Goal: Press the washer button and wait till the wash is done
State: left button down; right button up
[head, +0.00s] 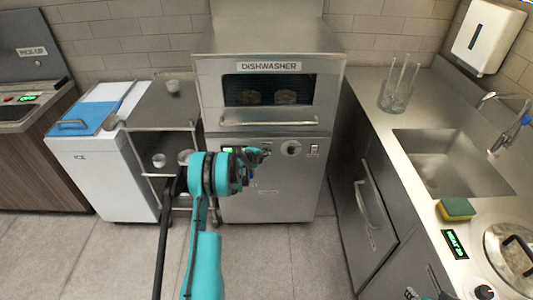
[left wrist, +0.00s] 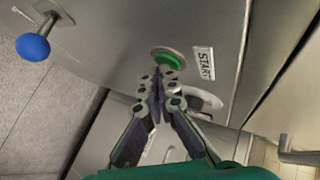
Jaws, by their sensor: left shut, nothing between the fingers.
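The dishwasher (head: 270,190) stands in the middle of the head view with its hood window above and its control panel below. My left gripper (head: 266,152) is shut and empty in front of that panel. In the left wrist view, the fingertips of my left gripper (left wrist: 160,76) are at the lower edge of a green round button (left wrist: 168,60) beside a START label (left wrist: 203,63). I cannot tell whether they touch or press it. A green display (head: 229,150) on the panel is partly hidden by my gripper. Dishes show behind the window (head: 268,90).
A steel counter with a sink (head: 450,160), a glass container (head: 396,95) and a sponge (head: 457,209) lies to the right. A shelf cart (head: 160,110) and a white ice bin (head: 110,170) stand left. A blue knob (left wrist: 33,46) shows in the left wrist view.

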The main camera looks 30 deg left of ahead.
pick_arm(q)
jog(key=shift+w+a, duration=0.1)
jog(key=shift+w, duration=0.05)
jog(key=shift+s, duration=0.2)
dwell(0.3)
jog(key=shift+s+d+b, duration=0.3)
jog(key=shift+s+d, duration=0.15)
jog(key=shift+s, duration=0.15)
jog(key=shift+s+d+b, duration=0.15)
jog(key=shift+s+d, duration=0.3)
jog(key=shift+s, duration=0.25)
jog(key=shift+s+d+b, duration=0.2)
jog(key=shift+s+d, duration=0.2)
jog(key=shift+s, duration=0.35)
jog(key=shift+s+d+b, duration=0.15)
jog(key=shift+s+d, duration=0.3)
jog(key=shift+s, duration=0.25)
